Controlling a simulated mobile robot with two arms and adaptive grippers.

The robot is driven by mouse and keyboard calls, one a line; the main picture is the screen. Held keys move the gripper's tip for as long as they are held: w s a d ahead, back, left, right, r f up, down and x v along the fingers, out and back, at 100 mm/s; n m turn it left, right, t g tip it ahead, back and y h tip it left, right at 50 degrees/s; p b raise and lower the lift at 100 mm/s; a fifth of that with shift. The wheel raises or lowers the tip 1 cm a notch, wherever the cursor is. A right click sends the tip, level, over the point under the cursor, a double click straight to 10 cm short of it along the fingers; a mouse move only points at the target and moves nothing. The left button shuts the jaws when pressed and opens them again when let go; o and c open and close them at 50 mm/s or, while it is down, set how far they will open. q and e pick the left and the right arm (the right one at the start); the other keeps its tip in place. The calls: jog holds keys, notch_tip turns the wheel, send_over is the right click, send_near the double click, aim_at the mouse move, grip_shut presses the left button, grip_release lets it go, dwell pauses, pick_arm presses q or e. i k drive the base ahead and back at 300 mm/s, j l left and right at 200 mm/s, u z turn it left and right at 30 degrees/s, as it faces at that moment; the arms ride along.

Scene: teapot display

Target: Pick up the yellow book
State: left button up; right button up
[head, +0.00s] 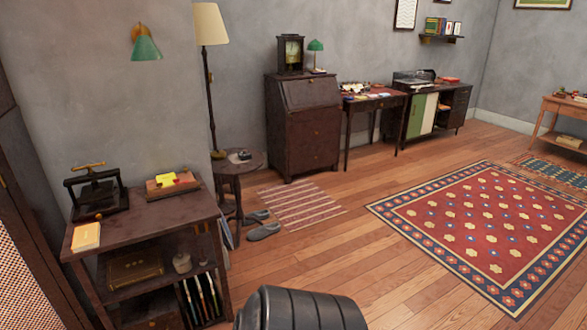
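A small yellow book (86,237) with a pale edge lies flat on the top of a dark wooden cabinet (150,220) at the left. It is close to the cabinet's front left corner. A brighter yellow item (166,180) lies on a wooden box or stand (172,187) farther back on the same top; I cannot tell exactly what it is. Neither gripper shows. A dark ribbed part of my own body shows at the bottom centre.
A black iron press (95,192) stands behind the yellow book. The cabinet's open shelves hold a brown box or book (135,267) and several upright books. A round side table (237,164) and slippers (264,231) are beyond it. Bare wood floor lies before the patterned rug (485,225).

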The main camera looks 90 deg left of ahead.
aim_at(166, 179)
jog(key=j+u, duration=0.2)
jog(key=u, duration=0.25)
jog(key=j+u, duration=0.2)
jog(key=u, duration=0.3)
jog(key=j+u, duration=0.2)
jog(key=u, duration=0.25)
jog(key=j+u, duration=0.2)
jog(key=u, duration=0.25)
jog(key=i+j+u, duration=0.1)
jog(key=u, duration=0.4)
